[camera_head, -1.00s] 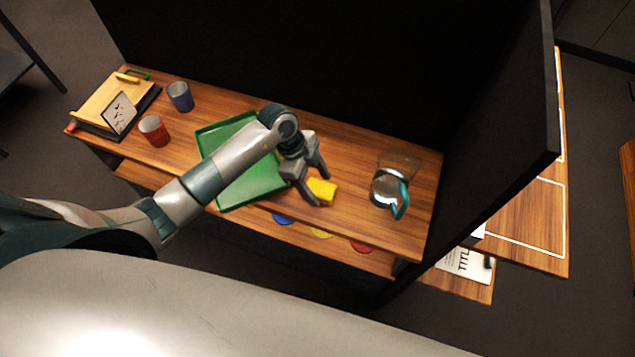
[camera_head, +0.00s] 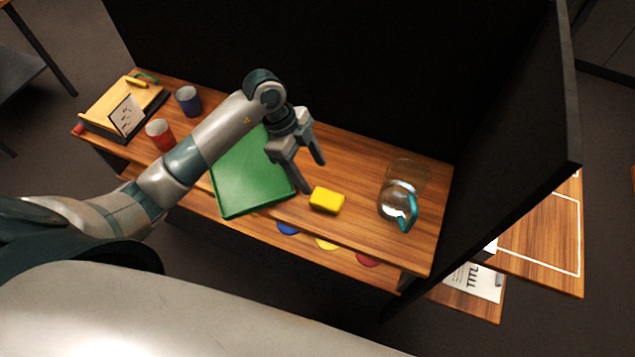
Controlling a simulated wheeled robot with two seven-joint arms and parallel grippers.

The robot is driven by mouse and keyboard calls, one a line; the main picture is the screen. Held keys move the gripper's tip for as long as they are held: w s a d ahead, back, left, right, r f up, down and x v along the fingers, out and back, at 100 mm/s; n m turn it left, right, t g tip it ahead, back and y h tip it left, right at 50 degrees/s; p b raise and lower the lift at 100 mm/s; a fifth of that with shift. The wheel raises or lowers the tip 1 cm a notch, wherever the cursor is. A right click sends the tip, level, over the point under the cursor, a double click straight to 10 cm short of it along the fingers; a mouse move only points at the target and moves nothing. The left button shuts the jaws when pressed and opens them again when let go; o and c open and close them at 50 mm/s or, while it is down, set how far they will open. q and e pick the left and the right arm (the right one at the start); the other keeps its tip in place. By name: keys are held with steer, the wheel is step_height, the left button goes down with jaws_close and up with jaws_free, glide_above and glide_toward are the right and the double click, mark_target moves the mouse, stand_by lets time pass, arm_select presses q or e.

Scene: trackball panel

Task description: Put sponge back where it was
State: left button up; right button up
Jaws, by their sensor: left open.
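The yellow sponge (camera_head: 327,200) lies on the wooden table (camera_head: 365,225), just right of the green tray (camera_head: 245,190) and near the table's front edge. My left gripper (camera_head: 315,178) is open and empty, above and a little behind the sponge, apart from it. My left arm crosses over the tray and hides part of it. My right gripper is not in view.
A glass pot with a teal handle (camera_head: 408,212) stands right of the sponge. A red cup (camera_head: 160,134) and a blue cup (camera_head: 188,101) stand left of the tray. A tall black panel (camera_head: 330,70) bounds the back and right. Coloured discs show on the lower shelf.

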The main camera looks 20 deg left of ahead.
arm_select(q)
steer(key=shift+v, duration=1.2)
steer(key=shift+d, duration=0.1)
